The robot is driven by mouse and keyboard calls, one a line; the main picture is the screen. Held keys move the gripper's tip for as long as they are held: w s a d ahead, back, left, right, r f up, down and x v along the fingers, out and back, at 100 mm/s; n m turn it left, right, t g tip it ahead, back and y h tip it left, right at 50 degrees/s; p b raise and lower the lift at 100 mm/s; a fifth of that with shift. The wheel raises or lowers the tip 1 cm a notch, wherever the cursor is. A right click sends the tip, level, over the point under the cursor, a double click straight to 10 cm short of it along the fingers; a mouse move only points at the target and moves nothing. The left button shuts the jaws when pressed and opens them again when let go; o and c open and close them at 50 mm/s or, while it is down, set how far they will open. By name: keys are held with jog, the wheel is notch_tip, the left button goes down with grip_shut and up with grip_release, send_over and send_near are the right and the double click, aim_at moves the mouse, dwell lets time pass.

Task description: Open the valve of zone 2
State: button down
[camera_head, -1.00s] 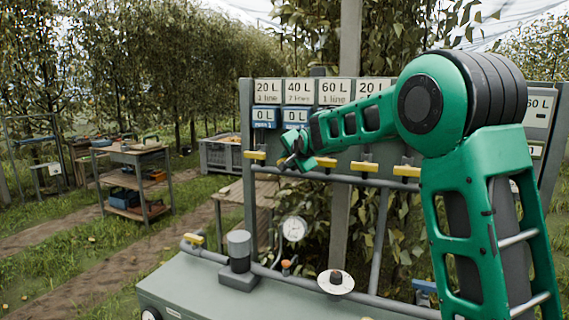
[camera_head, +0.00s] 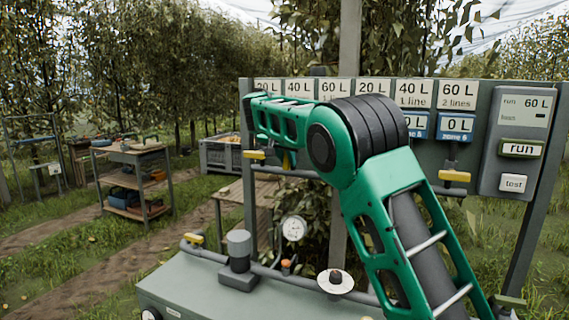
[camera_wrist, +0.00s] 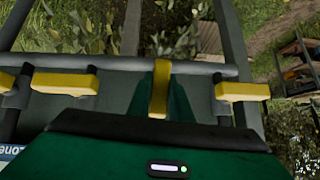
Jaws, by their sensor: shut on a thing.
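A row of yellow valve handles runs along a grey pipe on the panel. The leftmost handle (camera_head: 254,155) lies along the pipe. The leftmost handle (camera_wrist: 243,91) and another handle (camera_wrist: 64,83) lie along the pipe on either side. My arm hides several handles and blue zone labels in the head view.
The panel's white litre cards (camera_head: 457,95) hang along the top. A control box (camera_head: 515,140) with run and test buttons is at the right. A gauge (camera_head: 293,229) and a grey tank top (camera_head: 180,290) stand below. A work table (camera_head: 135,155) is at the left.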

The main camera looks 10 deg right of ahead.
jog(key=shift+w+a+r+n+g+h, duration=0.15)
jog(key=shift+r+n+g+h, duration=0.05)
jog(key=shift+n+g+h, duration=0.1)
dwell(0.4)
jog(key=c, duration=1.6)
grip_release()
jog(key=shift+f, duration=0.1)
jog(key=v, duration=1)
jog(key=shift+a, duration=0.15)
